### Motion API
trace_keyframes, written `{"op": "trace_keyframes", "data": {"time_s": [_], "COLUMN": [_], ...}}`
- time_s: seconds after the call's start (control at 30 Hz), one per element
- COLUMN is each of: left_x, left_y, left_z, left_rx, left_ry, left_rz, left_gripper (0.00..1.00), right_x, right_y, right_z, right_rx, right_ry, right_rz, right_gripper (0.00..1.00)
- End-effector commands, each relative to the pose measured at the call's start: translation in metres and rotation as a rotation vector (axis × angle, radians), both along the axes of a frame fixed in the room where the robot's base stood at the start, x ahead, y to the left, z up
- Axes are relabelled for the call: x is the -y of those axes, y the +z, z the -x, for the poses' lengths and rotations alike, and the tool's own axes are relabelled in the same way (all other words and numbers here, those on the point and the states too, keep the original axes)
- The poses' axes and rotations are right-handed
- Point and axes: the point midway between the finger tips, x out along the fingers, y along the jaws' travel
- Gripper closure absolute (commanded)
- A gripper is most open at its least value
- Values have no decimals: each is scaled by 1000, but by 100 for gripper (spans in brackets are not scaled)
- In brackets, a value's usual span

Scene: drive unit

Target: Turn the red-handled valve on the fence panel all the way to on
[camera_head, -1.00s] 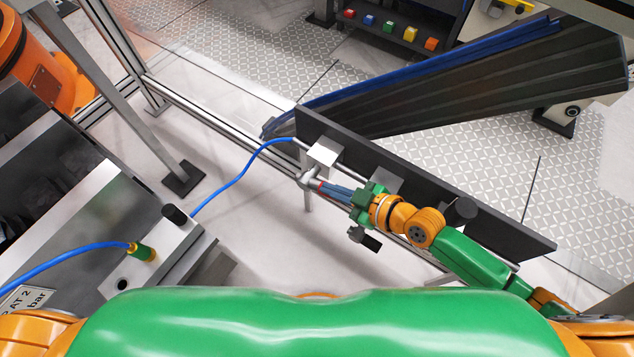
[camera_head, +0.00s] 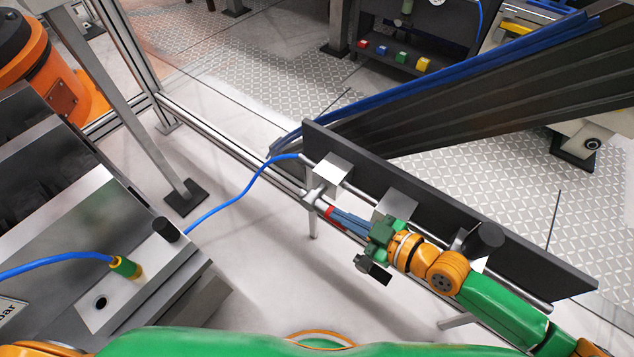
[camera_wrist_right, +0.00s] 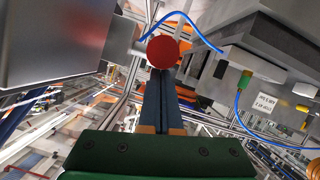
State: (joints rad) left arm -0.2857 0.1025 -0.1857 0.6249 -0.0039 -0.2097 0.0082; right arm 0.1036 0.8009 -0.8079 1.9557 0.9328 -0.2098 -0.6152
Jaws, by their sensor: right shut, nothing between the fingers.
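The valve (camera_head: 317,197) is a grey fitting on the pipe along the dark fence panel (camera_head: 440,205). Its red handle (camera_head: 330,212) sticks out toward the lower right, and in the right wrist view it shows as a round red end (camera_wrist_right: 162,52). My right gripper (camera_head: 342,217) is shut and empty. Its blue-grey fingers (camera_wrist_right: 163,100) point at the red handle; their tips are at or very near it, and I cannot tell whether they touch. My left gripper is not in view.
A blue hose (camera_head: 228,197) runs from the pipe's left end toward a grey machine block (camera_head: 130,270) at the left. Below the pipe, the pale floor (camera_head: 270,280) is open.

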Motion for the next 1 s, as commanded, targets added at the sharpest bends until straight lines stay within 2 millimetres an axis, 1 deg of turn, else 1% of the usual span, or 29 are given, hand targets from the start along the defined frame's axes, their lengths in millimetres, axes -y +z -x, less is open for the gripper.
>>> {"op": "trace_keyframes", "data": {"time_s": [0.17, 0.27, 0.37, 0.4, 0.5, 0.63, 0.67, 0.8, 0.9, 1.0], "left_x": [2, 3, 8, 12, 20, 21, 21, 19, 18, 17], "left_y": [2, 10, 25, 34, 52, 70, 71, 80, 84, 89], "left_z": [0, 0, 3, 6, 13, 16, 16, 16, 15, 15], "left_rx": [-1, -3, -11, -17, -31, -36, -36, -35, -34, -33], "left_ry": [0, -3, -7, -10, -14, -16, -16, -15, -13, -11], "left_rz": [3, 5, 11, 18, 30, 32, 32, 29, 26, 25], "left_gripper": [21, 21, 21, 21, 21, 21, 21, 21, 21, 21], "right_x": [0, 0, 0, -1, -3, -5, -6, -9, -11, -12], "right_y": [2, 15, 39, 49, 72, 100, 101, 115, 122, 128], "right_z": [0, 0, 0, 9, 28, 52, 60, 96, 116, 130], "right_rx": [0, 1, 1, -3, -3, -3, -7, -7, -6, -5], "right_ry": [0, 1, 0, 2, 3, 1, 1, 0, -1, 0], "right_rz": [0, 0, -1, -3, -2, -2, -2, -3, -2, -1], "right_gripper": [100, 100, 100, 100, 100, 100, 100, 100, 100, 100]}}
